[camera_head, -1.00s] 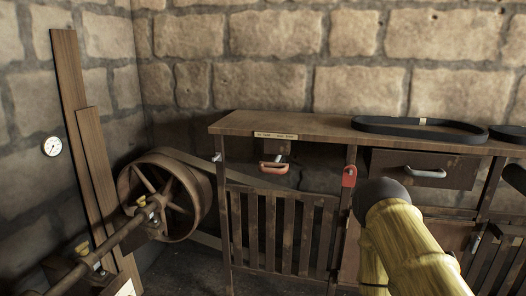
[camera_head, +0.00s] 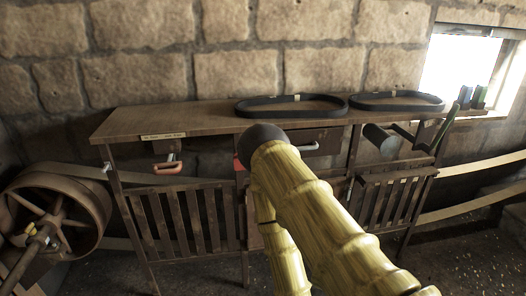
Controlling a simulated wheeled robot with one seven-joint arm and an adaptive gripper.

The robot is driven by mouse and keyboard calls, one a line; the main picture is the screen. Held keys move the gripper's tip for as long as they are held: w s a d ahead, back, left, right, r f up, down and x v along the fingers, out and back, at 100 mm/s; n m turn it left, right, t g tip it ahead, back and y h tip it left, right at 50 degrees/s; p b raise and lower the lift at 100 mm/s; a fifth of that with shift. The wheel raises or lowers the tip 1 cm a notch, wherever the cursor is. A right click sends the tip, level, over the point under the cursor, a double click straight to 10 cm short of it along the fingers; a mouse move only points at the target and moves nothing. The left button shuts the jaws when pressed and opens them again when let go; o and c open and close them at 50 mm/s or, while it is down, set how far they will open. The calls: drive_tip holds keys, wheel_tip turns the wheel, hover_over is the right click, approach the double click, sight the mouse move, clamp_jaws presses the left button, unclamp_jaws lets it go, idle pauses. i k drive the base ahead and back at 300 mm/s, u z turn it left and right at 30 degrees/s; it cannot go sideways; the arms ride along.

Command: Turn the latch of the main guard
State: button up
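Two slatted wooden panels hang under a long wooden bench, a left one (camera_head: 185,222) and a right one (camera_head: 388,196). I cannot tell for certain which is the main guard. A small red part (camera_head: 238,163), possibly a latch, sits on the post right of the left panel, mostly hidden behind my arm. An orange-red handle (camera_head: 167,168) is above the left panel, and a small pale knob (camera_head: 107,168) is at the bench's left post. My yellow arm with a dark rounded end crosses the middle of the view. My gripper's fingers are not visible.
A large spoked wheel (camera_head: 55,215) stands at the left, with belting behind the bench. A drawer with a pale handle (camera_head: 326,146) is partly behind my arm. The floor at the right front looks clear.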

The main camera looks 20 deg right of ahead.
sight(347, 192)
drive_tip(key=z, duration=0.6)
drive_tip(key=i, duration=0.75)
drive_tip(key=z, duration=0.05)
